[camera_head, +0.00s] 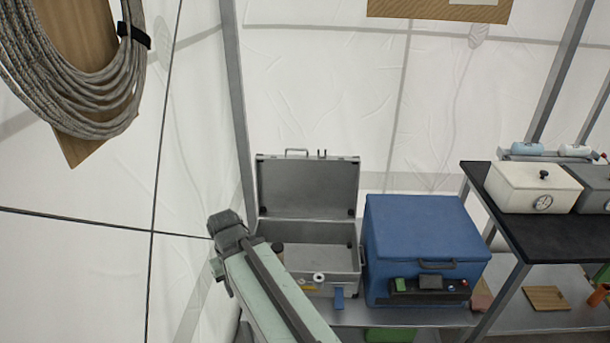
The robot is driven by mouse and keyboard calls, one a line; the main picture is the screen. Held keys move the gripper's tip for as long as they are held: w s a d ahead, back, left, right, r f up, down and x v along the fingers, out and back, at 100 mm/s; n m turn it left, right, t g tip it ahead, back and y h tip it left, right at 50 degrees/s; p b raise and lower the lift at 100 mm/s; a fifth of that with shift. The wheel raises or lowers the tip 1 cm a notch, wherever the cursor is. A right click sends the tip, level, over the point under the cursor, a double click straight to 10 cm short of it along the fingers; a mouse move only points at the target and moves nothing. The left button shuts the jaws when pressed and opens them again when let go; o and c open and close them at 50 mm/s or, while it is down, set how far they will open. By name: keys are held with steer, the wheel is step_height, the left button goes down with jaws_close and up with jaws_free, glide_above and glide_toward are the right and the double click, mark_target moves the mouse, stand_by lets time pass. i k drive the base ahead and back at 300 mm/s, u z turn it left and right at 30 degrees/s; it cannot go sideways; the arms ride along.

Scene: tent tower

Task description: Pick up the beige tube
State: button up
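A small white roll (318,278) sits at the case's front. My arm reaches up from the bottom edge to a dark joint left of the case. No gripper fingers can be made out in this view.
A blue box (420,240) stands right of the case on a low shelf (420,316). A dark-topped table (530,238) with a beige gauge box (530,188) is at the right. Coiled cable (75,95) hangs upper left. A thin dark cord (155,200) runs down the left side.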

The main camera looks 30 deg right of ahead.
mark_target(280, 257)
steer(key=z, duration=0.55)
steer(key=k, duration=0.5)
steer(key=z, duration=1.1)
steer(key=i, duration=1)
steer(key=u, duration=2.55)
